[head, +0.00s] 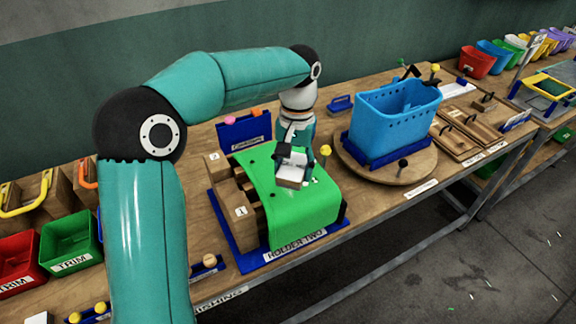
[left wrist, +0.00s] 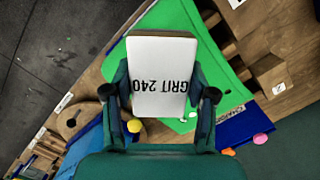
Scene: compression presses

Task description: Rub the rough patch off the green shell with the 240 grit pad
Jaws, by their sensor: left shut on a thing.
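The green shell (head: 312,203) lies draped over the blue holder labelled HOLDER TWO (head: 252,238), on the wooden bench. It also shows in the left wrist view (left wrist: 175,20). My left gripper (head: 293,165) is over the shell's top and shut on a pale block-like pad (head: 290,178). In the left wrist view the pad (left wrist: 162,65) reads GRIT 240, upside down, between the two fingers of the gripper (left wrist: 160,95). I cannot tell whether the pad touches the shell. My right gripper is not in view.
A blue basket (head: 395,112) stands on a round wooden turntable (head: 420,180) to the right. Wooden blocks (head: 240,205) stand against the shell's left side. A yellow-topped knob (head: 326,151) rises close to the gripper. Red and green bins (head: 70,243) sit at the left.

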